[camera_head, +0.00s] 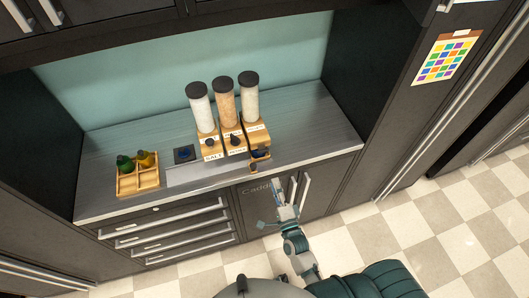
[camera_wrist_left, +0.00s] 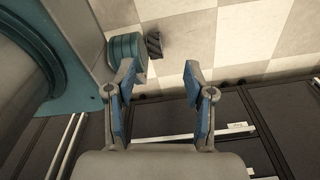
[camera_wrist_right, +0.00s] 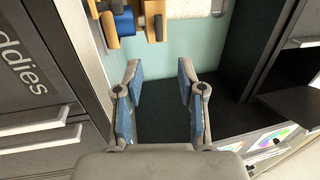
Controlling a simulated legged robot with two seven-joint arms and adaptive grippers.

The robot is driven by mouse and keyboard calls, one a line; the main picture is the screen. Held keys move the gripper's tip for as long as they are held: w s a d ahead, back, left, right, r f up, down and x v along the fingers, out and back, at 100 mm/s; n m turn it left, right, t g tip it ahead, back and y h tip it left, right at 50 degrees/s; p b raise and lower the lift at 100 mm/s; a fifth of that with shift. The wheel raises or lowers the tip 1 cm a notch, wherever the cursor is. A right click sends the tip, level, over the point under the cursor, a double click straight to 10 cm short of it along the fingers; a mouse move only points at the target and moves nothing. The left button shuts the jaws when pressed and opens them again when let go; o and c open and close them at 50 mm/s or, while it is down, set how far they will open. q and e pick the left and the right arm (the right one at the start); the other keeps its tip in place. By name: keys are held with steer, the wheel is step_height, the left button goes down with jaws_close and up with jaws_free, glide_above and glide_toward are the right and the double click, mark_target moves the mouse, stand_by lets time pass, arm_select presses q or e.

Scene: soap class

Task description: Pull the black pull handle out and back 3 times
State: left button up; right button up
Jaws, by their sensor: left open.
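Three clear dispensers with black caps stand on wooden bases on the counter: left (camera_head: 201,108), middle (camera_head: 225,102) and right (camera_head: 249,98). Dark handles show on the left base (camera_head: 209,142) and the middle base (camera_head: 235,140). A dark blue-black part (camera_head: 260,152) sits at the front of the right dispenser. I cannot tell which is the task's handle. My right gripper (camera_head: 270,203) is open and empty, below and in front of the counter edge. In the right wrist view, its fingers (camera_wrist_right: 160,90) are apart from the dispenser parts above. My left gripper (camera_wrist_left: 160,95) is open and empty.
A wooden caddy (camera_head: 138,182) with small bottles stands at the counter's left. A dark square (camera_head: 184,154) lies between it and the dispensers. Drawers (camera_head: 165,232) with bar handles are below. The cabinet marked Caddies (camera_head: 255,200) is near my right gripper.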

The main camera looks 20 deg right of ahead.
glide_toward(261, 145)
steer(key=p+x, duration=0.1)
steer(key=x, duration=0.3)
steer(key=shift+w+r+p, duration=0.1)
steer(key=shift+w+p, duration=0.2)
steer(key=shift+w, duration=0.8)
steer(key=shift+w+r, duration=0.1)
arm_select(q)
steer(key=shift+w+r, duration=0.3)
steer(key=shift+r, duration=0.65)
arm_select(e)
jaws_close()
